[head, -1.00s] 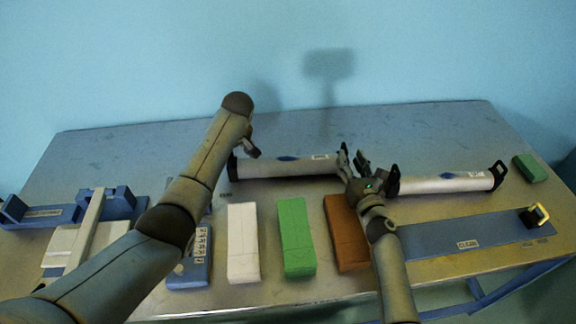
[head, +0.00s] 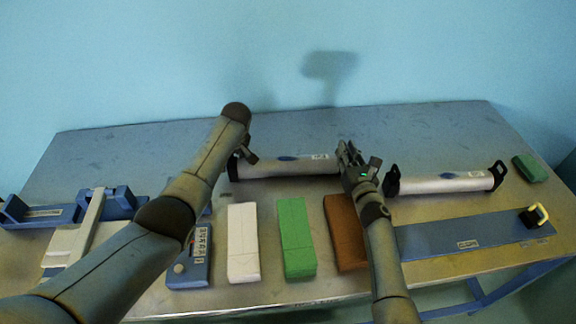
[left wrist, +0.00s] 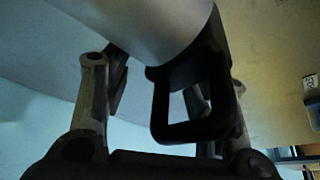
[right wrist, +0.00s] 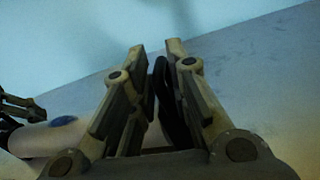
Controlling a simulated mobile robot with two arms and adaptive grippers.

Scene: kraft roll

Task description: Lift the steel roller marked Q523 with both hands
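Two grey steel rollers with black end handles lie in line on the table: a left roller (head: 290,167) and a right roller (head: 445,183). Their small labels are too blurred to read, so I cannot tell which is Q523. My left gripper (head: 246,152) is at the left roller's left end. In the left wrist view its fingers are apart, with the black handle (left wrist: 195,100) between them. My right gripper (head: 350,155) is at that roller's right end and hides it. In the right wrist view its open fingers (right wrist: 157,48) stand either side of a black handle (right wrist: 168,105).
White (head: 243,243), green (head: 296,238) and brown (head: 344,232) blocks lie in front of the left roller. A blue strip (head: 470,232) lies front right, a blue device (head: 190,262) front left. A small green block (head: 529,168) is at far right. The table's back (head: 400,125) is clear.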

